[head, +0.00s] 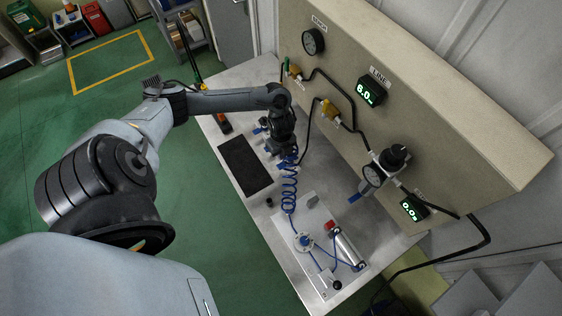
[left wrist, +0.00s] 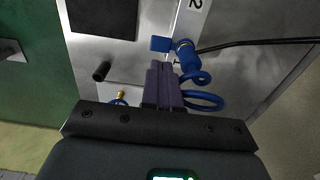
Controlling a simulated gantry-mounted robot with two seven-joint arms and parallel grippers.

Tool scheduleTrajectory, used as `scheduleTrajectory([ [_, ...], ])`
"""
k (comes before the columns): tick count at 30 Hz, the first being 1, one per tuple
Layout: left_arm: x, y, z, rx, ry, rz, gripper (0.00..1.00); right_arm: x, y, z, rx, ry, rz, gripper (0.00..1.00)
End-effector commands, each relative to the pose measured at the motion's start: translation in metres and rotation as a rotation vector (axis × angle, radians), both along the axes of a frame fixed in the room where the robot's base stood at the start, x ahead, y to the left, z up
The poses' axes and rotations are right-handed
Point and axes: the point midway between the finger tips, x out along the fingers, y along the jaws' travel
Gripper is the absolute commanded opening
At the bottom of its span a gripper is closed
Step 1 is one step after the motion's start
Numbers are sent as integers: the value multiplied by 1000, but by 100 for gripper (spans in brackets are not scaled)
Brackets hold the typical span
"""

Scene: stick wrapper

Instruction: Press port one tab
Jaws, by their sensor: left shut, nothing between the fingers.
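In the left wrist view, my left gripper (left wrist: 164,70) has its dark fingers pressed together, with nothing between them. Just beyond the fingertips is a blue tab (left wrist: 160,44) beside a blue port fitting (left wrist: 184,54); whether they touch I cannot tell. A label "2" shows above that fitting; no label for port one is readable. A blue coiled hose (left wrist: 206,99) lies right of the fingers. In the head view, my left gripper (head: 285,150) is over the row of ports at the table's back, hiding part of it. The coiled hose (head: 289,187) runs below it. My right gripper is not in view.
A dark mat (head: 244,165) lies left of the ports. A white plate (head: 290,245) with a cylinder (head: 348,249) and blue tubing is at the near end. The beige panel (head: 440,125) with gauges and displays rises behind. A small black cylinder (left wrist: 102,71) and brass-tipped blue hose end (left wrist: 121,97) show left of the fingers.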

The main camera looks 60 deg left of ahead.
Motion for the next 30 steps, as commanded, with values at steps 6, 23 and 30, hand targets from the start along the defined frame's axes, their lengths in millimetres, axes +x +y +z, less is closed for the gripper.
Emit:
scheduleTrajectory([
  [6, -1, -1, -38, 0, 3, 3, 0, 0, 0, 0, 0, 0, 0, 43],
  [23, 0, 0, -70, 1, 0, -1, 0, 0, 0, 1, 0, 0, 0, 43],
  [30, 0, 0, -73, 1, 1, -1, 0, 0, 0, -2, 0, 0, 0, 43],
])
